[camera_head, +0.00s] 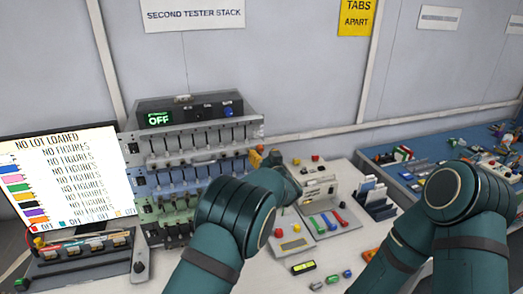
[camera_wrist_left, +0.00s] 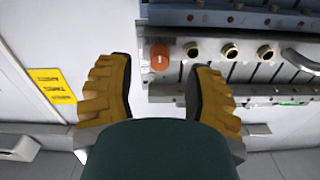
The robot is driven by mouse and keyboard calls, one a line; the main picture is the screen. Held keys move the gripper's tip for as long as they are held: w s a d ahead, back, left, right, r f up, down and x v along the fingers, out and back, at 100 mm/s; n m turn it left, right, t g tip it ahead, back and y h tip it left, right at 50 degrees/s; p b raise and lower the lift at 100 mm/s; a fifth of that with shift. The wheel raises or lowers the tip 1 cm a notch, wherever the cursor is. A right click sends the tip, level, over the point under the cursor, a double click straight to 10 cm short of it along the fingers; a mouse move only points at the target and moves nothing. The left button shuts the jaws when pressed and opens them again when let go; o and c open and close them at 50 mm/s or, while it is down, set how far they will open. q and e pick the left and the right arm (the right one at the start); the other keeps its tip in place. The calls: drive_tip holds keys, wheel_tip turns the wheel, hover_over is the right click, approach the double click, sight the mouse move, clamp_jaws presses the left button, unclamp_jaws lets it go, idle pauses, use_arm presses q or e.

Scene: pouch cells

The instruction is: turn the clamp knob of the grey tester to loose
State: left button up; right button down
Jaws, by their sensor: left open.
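The grey tester (camera_head: 190,142) is the upper row of the stack in the head view, with a line of black clips along its front. In the left wrist view its grey front (camera_wrist_left: 260,68) carries several brass round fittings and one orange-red clamp knob (camera_wrist_left: 160,57) with a pale mark. My left gripper (camera_wrist_left: 155,75) is open, its two yellow-orange fingers on either side of the knob, with visible gaps. In the head view my left gripper (camera_head: 264,158) is at the stack's right end, partly hidden by my wrist, and the knob cannot be made out. My right gripper is out of view.
Blue (camera_head: 190,175) and green (camera_head: 165,212) testers sit below the grey one. A black power box (camera_head: 195,110) reading OFF is on top. A screen (camera_head: 75,180) stands at left. A pale console (camera_head: 325,190) with coloured levers stands close right of my left gripper.

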sight(260, 149)
use_arm(q)
drive_tip(key=shift+x, duration=1.35)
clamp_jaws()
